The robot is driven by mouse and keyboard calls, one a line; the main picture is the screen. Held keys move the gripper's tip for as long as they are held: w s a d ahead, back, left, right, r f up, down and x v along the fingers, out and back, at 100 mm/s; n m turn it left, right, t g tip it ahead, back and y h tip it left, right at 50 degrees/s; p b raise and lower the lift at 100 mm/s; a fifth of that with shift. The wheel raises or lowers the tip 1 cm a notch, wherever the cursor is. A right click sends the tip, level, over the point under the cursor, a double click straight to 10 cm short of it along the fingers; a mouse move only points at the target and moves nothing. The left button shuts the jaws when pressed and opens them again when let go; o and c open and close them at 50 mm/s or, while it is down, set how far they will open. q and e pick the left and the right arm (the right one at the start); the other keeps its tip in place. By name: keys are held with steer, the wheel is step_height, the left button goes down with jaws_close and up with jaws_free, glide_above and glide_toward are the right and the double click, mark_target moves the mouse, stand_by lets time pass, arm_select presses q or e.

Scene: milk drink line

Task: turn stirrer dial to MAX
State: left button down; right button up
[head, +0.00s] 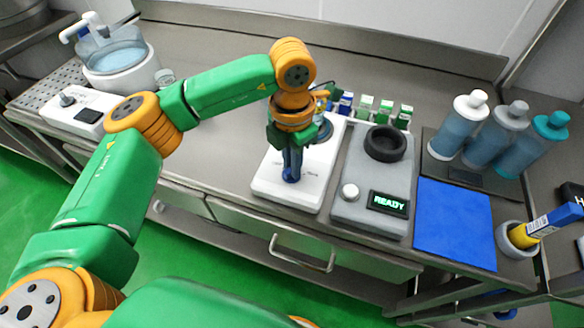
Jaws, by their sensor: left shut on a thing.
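The white stirrer (275,191) stands on the steel bench near the middle of the head view. My left gripper (291,174) points down over its front part. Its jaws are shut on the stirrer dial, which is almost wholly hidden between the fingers. The dial's pointer cannot be made out. Small printed marks on the stirrer top beside the gripper are too small to read. The rear part of the stirrer is partly behind my wrist. My right gripper is not in view.
Close on the right stands a grey device (376,185) with a black ring, a white knob and a READY display (389,203). Beyond are a blue mat (455,222) and three bottles (459,122). A water bath (118,58) and white box (82,112) stand left.

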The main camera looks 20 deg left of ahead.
arm_select(q)
steer(key=m+b, duration=0.1)
steer(key=m, duration=0.2)
steer(key=shift+b, duration=0.3)
steer(key=shift+m+b, duration=0.4)
steer(key=shift+m, duration=0.9)
steer(key=shift+r, duration=0.1)
steer(key=c, duration=0.9)
jaws_free()
steer(key=shift+o, duration=0.2)
step_height(320, 180, up, 7)
steer(key=shift+r, duration=0.1)
